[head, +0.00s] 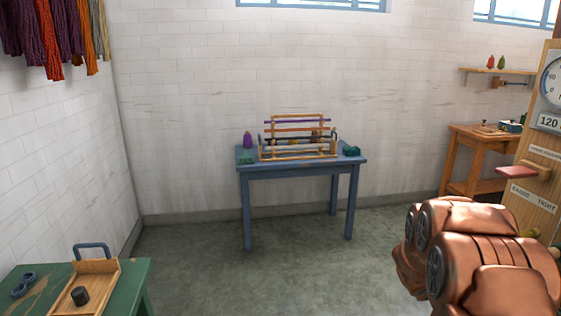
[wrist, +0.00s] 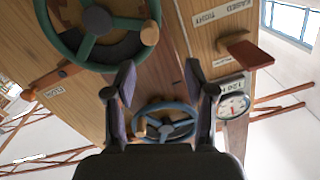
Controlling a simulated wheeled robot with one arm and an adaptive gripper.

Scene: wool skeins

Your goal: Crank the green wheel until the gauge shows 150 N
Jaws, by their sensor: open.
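The green wheel (wrist: 97,20) is at the top left of the wrist view, cut by the frame edge, on an upright wooden panel (wrist: 175,62). A pale wooden crank knob (wrist: 149,33) sits on its rim. My gripper (wrist: 160,78) is open and empty, its fingers apart from each other. The green wheel and knob lie above and left of the fingertips, and I see no contact. The round gauge (wrist: 233,107) is right of the fingers. In the head view the gauge (head: 552,82) is cut off at the right edge, with a plate (head: 548,122) reading 120.
A smaller blue wheel (wrist: 165,122) with its own knob shows between the fingers. A red-brown lever (wrist: 247,52) juts out beside the EASED/TIGHT label. A blue table (head: 300,170) with a loom and a green table (head: 135,285) stand apart. The middle floor is clear.

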